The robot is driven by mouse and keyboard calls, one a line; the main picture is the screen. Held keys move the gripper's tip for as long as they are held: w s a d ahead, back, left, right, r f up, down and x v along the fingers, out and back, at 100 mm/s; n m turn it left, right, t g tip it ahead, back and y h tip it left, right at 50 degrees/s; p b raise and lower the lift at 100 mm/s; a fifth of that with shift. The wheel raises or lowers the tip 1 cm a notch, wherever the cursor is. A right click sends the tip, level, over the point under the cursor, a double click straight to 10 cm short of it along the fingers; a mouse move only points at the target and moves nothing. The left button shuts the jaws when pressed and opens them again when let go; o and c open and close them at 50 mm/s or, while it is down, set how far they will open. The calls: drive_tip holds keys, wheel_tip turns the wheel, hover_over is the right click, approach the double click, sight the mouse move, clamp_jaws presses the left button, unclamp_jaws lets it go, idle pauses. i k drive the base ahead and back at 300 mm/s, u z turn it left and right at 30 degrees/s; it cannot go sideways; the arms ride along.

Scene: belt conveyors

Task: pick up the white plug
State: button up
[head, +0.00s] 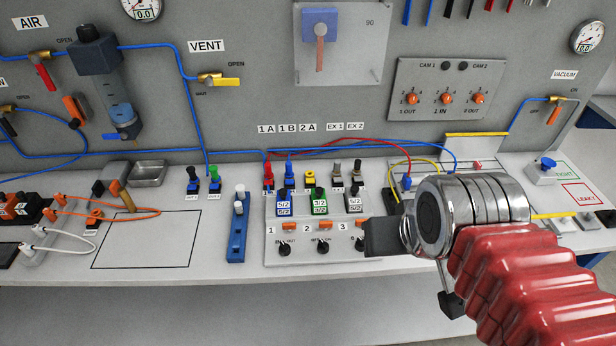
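A white plug (240,189) stands upright at the back end of a narrow blue holder (238,238) on the bench, left of the valve panel. A second white piece shows just in front of it in the same holder. White plugs with white cables (52,231) also lie at the far left. My gripper (383,238) is at the right, over the right part of the valve panel, well apart from the blue holder. A dark block shows at its left end. My wrist hides the rest, so its opening cannot be made out, and nothing is visibly held.
The valve panel (275,245) carries coloured plugs, valves, orange switches and black knobs. Blue, red and yellow hoses arch behind it. A black outlined area (150,240) left of the holder is mostly clear. A metal tray (148,174) sits behind that area.

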sight(240, 189)
drive_tip(key=u, duration=0.35)
drive_tip(key=k, duration=0.9)
drive_tip(key=u, duration=0.6)
drive_tip(key=k, duration=0.45)
drive_tip(key=u, duration=0.8)
drive_tip(key=i, duration=1.75)
drive_tip(key=z, duration=0.6)
